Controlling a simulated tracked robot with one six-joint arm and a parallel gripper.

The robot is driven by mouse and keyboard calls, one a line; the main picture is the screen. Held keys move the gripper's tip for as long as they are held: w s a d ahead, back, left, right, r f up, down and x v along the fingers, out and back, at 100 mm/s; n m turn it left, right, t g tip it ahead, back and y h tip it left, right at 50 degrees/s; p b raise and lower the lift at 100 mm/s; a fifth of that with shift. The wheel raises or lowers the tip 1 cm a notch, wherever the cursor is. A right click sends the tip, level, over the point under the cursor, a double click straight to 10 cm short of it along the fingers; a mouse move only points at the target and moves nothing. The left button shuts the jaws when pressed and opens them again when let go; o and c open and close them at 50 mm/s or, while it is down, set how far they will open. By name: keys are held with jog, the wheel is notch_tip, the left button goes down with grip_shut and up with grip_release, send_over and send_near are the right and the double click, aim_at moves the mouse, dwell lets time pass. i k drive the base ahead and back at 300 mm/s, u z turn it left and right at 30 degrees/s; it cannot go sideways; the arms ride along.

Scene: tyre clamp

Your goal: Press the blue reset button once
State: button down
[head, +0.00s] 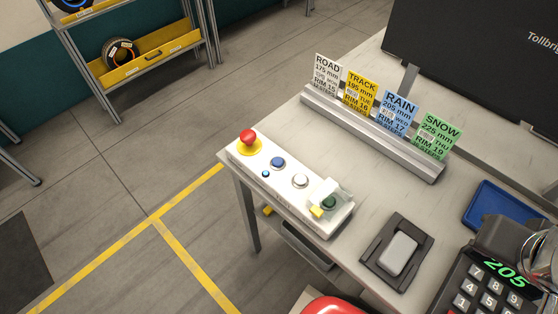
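The blue button (278,162) sits on a long white control box (314,212) at the near left edge of the table. It has a pale ring around it and nothing covers it. I cannot tell whether it is pressed in. A smaller blue dot (266,174), perhaps a lamp, is just below and left of it. A red mushroom button (248,138) on a yellow base is to its left, and a white button (299,181) is to its right.
A green button (329,202) under a clear cover ends the box. Behind stands a rack (375,135) of several cards. A grey pad (399,253), blue tray (500,210) and keypad (482,288) reading 205 are right.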

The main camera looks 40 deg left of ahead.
aim_at(278, 162)
jog(key=k, duration=1.7)
jog(key=u, duration=1.45)
jog(key=i, duration=1.6)
jog(key=u, duration=0.05)
